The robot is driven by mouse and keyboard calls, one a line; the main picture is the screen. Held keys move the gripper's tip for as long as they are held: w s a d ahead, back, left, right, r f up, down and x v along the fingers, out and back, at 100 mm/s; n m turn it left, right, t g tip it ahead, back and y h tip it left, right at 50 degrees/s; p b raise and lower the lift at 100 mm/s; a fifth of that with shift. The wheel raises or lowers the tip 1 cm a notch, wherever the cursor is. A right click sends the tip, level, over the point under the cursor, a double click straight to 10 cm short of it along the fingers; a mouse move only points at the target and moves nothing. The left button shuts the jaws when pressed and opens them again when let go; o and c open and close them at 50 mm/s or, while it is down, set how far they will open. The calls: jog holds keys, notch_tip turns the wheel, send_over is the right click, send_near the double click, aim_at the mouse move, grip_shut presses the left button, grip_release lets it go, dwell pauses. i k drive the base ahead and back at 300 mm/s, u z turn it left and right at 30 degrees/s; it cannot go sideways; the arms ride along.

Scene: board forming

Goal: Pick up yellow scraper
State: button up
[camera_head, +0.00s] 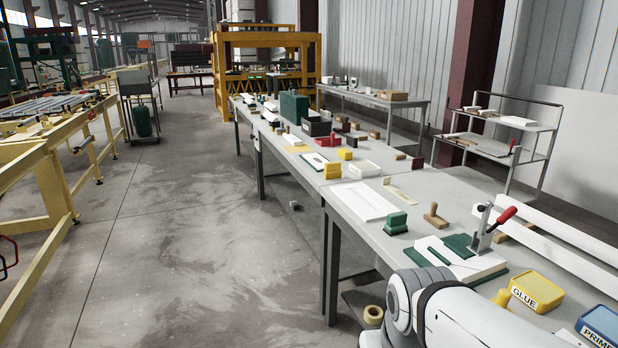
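I cannot tell for sure which thing is the yellow scraper. A small yellow object (502,297) stands beside the glue tub, partly hidden behind my white arm. Two yellow blocks lie farther along the bench, one nearer (332,171) and one behind it (345,154). A flat pale-yellow piece (401,192) lies to the right of a white panel. My arm shows at the bottom right, but my gripper is out of view.
The long grey workbench (462,201) also holds a yellow GLUE tub (537,290), a blue PRIMER tub (602,326), a red-handled clamp (490,228), a green block (395,223) and a white panel (362,201). A tape roll (373,315) sits below. The floor at left is mostly clear.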

aim_at(332, 169)
jog(key=u, duration=0.05)
jog(key=k, duration=0.45)
jog(key=z, duration=0.15)
jog(key=i, duration=0.9)
jog(key=z, duration=0.25)
